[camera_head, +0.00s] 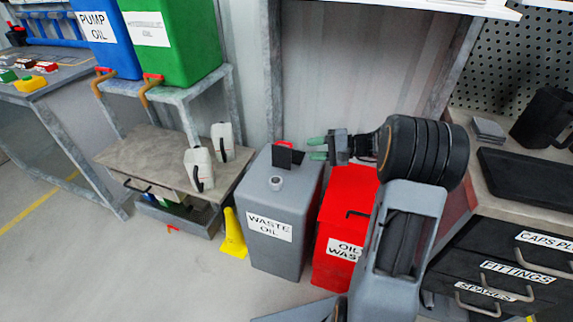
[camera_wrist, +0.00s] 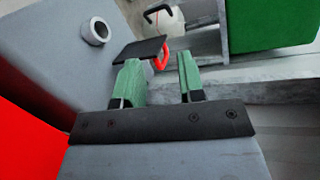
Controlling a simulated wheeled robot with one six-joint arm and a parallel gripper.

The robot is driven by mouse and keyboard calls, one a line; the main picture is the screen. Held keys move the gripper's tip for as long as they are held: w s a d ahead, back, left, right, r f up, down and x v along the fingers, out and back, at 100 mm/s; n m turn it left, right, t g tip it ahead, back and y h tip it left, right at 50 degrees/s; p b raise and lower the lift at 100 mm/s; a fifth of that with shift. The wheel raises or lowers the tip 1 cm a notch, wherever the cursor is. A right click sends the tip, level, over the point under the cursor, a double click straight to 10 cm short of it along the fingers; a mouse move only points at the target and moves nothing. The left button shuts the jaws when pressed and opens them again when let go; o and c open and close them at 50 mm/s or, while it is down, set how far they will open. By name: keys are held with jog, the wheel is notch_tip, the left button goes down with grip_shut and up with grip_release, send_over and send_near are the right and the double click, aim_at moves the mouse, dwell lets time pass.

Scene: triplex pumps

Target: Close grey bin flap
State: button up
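The grey bin (camera_head: 285,225) stands on the floor and carries a "WASTE OIL" label. Its dark flap (camera_head: 290,157) stands raised at the back of the lid, with a red part (camera_head: 283,144) behind it. In the wrist view the flap (camera_wrist: 140,49) and its red loop (camera_wrist: 164,59) lie just beyond my fingertips. A round grey neck (camera_head: 276,183) rises from the lid, apart from the flap. My gripper (camera_head: 313,149) is just right of the flap, above the lid's level. Its green fingers are apart with nothing gripped; contact with the flap cannot be told.
A red bin (camera_head: 338,232) stands right of the grey bin, under my arm. A yellow cone (camera_head: 233,235) is on the floor to the left. A low bench (camera_head: 165,165) with two white jugs is further left. A drawer workbench (camera_head: 545,225) stands at the right.

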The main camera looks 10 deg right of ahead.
aim_at(287, 143)
jog(key=w+d+f+m+t+y+b, duration=0.1)
jog(key=w+d+f+m+t+b, duration=0.15)
jog(key=d+f, duration=0.25)
jog(key=shift+n+t, duration=0.45)
jog(key=b+x, duration=0.1)
jog(key=x, duration=0.3)
jog(key=b+x, duration=0.1)
jog(key=x, duration=0.4)
jog(key=b+x, duration=0.1)
jog(key=x, duration=0.3)
jog(key=shift+w, duration=0.6)
jog(key=shift+c, duration=0.5)
grip_shut()
